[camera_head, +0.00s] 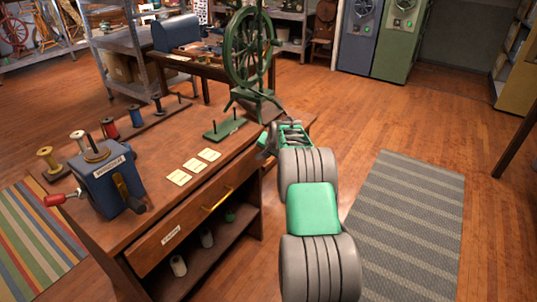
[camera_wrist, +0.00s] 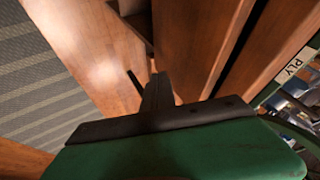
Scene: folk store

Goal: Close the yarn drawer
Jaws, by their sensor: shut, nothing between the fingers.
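The wooden drawer (camera_head: 190,222) sits under the tabletop of a brown desk (camera_head: 150,160) in the head view. Its front carries a white label (camera_head: 172,234), too small to read surely, and a brass bar handle (camera_head: 218,198). I cannot tell how far it stands out. My gripper (camera_wrist: 157,88) is shut and empty; its dark fingers point at wooden panels in the wrist view, with a dark gap (camera_wrist: 236,48) between two panels. In the head view, my green gripper is at the desk's right end, right of the handle and apart from it; its fingertips are unclear there.
A blue winder (camera_head: 103,180) with a red crank handle, several spools and three cards (camera_head: 194,165) are on the desktop. A green spinning wheel (camera_head: 248,55) stands at its far end. Spools sit on the shelf below the drawer. A grey striped rug (camera_head: 410,225) lies clear at right.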

